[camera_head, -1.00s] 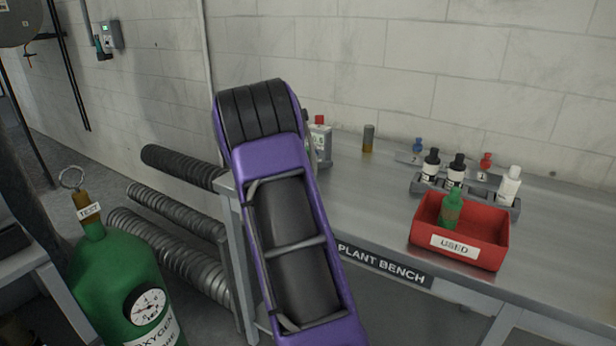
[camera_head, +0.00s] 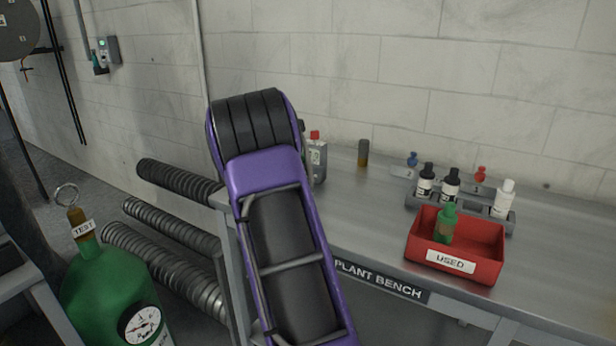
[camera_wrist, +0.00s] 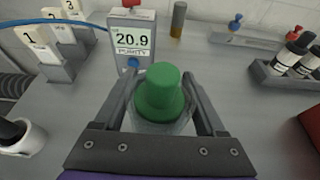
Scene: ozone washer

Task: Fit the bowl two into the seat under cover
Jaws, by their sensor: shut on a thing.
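My gripper (camera_wrist: 163,90) shows in the wrist view, its two grey fingers shut on a round clear piece with a green stepped top (camera_wrist: 162,92). I cannot read any number on this piece, so I cannot tell whether it is bowl two. It is held above the grey bench, in front of the meter reading 20.9 (camera_wrist: 132,42). In the head view my purple arm hides my gripper and the held piece. I cannot make out a seat with a cover in either view.
Numbered white cards 1, 2 and 3 (camera_wrist: 44,42) stand at the wrist view's upper left. A white cup (camera_wrist: 27,143) with a black piece is at its left. On the bench (camera_head: 350,215), a red USED bin (camera_head: 487,268) holds a green bottle (camera_head: 446,224). Dark bottles (camera_head: 450,187) stand behind.

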